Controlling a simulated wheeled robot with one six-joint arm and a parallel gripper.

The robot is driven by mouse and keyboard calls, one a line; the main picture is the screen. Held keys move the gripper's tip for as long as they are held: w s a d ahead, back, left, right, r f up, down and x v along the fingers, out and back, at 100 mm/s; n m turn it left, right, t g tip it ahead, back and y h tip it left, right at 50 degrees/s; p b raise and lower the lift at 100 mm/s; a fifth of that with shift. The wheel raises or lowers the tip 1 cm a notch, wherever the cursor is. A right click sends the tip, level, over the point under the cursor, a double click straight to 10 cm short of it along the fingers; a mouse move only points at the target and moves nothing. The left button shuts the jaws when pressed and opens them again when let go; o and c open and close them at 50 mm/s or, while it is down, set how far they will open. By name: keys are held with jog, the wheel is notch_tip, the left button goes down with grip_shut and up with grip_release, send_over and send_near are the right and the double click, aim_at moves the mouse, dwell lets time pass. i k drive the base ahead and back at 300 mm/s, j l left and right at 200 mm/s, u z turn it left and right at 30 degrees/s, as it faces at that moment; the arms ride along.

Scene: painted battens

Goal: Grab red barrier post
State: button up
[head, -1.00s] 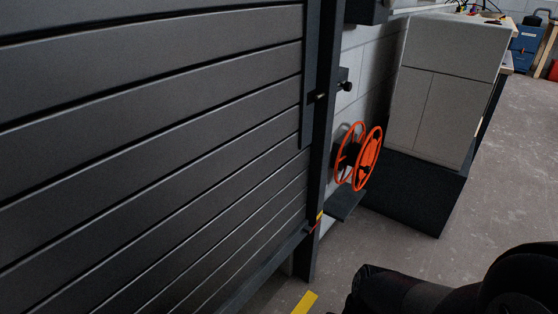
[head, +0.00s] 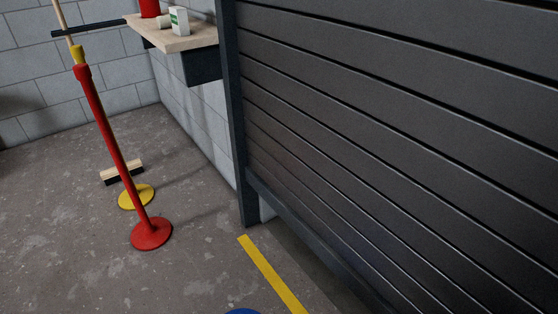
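The red barrier post (head: 116,151) stands on the concrete floor in the left part of the head view. It has a round red base (head: 151,233) and a red collar near its top, and it looks slanted in the tilted picture. A yellow post stands close behind it, mostly hidden; its yellow base (head: 136,196) and yellow top (head: 78,54) show. My gripper is not in the head view now.
A dark slatted shutter (head: 410,130) fills the right side. A wooden shelf (head: 180,36) with small items juts from the block wall. A broom (head: 122,172) is behind the posts. A yellow floor stripe (head: 270,272) and a blue round edge (head: 242,311) lie in front.

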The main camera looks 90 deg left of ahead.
aim_at(151, 232)
jog(key=u, duration=4)
